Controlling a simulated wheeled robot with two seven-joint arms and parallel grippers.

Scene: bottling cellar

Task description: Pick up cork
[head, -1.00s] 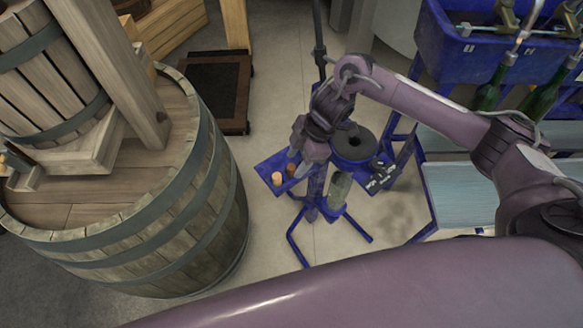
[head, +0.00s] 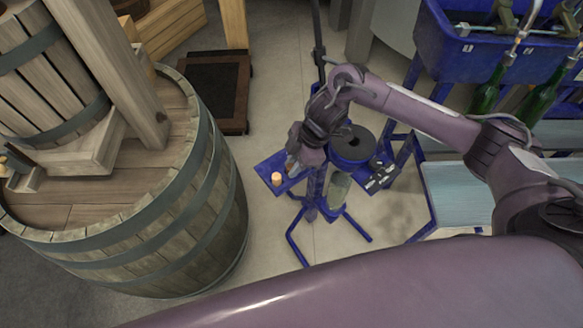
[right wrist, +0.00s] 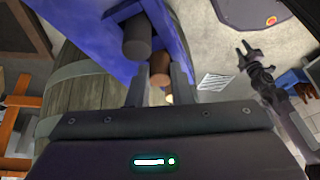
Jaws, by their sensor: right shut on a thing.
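A brown cork (right wrist: 159,68) shows between the fingers of my right gripper (right wrist: 160,80) in the right wrist view. The gripper is shut on it. In the head view my right gripper (head: 291,170) is over the small blue tray (head: 263,166), and it hides the cork there. I cannot tell whether the cork is clear of the tray. A pale cork-like piece (head: 276,178) stands on the tray just left of the gripper. A dark grey cylinder (right wrist: 137,40) is close to the brown cork in the right wrist view.
A blue stand with a dark-topped round head (head: 351,145) and a green bottle (head: 338,188) is just right of the gripper. A large wooden barrel (head: 205,215) stands at the left. A blue bottling trough (head: 470,55) is at the upper right.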

